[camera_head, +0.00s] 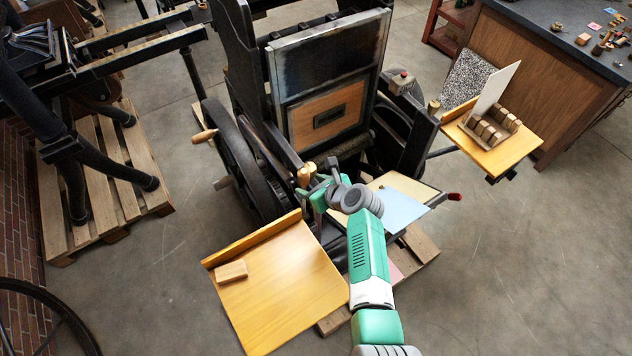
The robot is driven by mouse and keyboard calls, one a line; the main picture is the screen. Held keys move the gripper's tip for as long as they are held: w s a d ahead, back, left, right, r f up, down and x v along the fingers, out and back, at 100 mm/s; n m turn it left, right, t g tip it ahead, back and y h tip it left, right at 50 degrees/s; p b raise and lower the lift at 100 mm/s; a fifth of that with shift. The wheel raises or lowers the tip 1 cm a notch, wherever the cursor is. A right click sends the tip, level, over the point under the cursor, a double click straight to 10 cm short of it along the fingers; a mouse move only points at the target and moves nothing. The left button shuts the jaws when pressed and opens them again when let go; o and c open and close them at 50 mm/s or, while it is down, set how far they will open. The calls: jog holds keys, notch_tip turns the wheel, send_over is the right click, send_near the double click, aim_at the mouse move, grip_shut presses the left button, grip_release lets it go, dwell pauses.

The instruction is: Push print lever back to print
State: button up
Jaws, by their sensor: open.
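The hand press (262,33) stands upright in the middle of the head view, with its flywheel at its left side. My gripper (315,186) is open, right beside this knob. I cannot tell whether the fingers touch it or stand around it. My wrist and the gripper's own body hide the lower part of the lever and some of the press front.
A yellow wooden board (290,290) with a small wooden block (231,271) juts out at front left. A pale blue sheet (403,208) lies right of my arm. A side shelf (517,150) holds wooden blocks and a white card.

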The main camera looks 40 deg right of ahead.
jog(key=v, duration=0.4)
jog(key=shift+p, duration=0.3)
jog(key=w+a+r+n+t+h, duration=0.15)
jog(key=a+r+n, duration=0.5)
jog(key=r, duration=0.65)
jog(key=w+a+r+n+t+p, duration=0.1)
jog(key=w+a+r+n+t, duration=0.15)
jog(key=a+r+n, duration=0.7)
jog(key=w+a+r+n+t+h, duration=0.15)
jog(key=r+n, duration=0.35)
jog(key=r, duration=1.1)
jog(key=s+a+r+n+t+y, duration=0.1)
jog(key=s+a+r+n+t, duration=0.1)
jog(key=s+a+r+n, duration=0.3)
jog(key=s+a+r+n+t+y, duration=0.1)
jog(key=s+a+r+n+t, duration=0.2)
jog(key=s+r, duration=0.5)
jog(key=s+a+r+n+t+y, duration=0.1)
jog(key=s+a+r+n+t, duration=0.2)
jog(key=r, duration=0.9)
jog(key=s+a+n+p, duration=0.1)
jog(key=s+a+n, duration=0.2)
jog(key=a, duration=0.1)
jog(key=shift+s+a+r+n, duration=0.15)
jog(key=shift+s+a+n, duration=0.1)
jog(key=shift+s+n, duration=0.05)
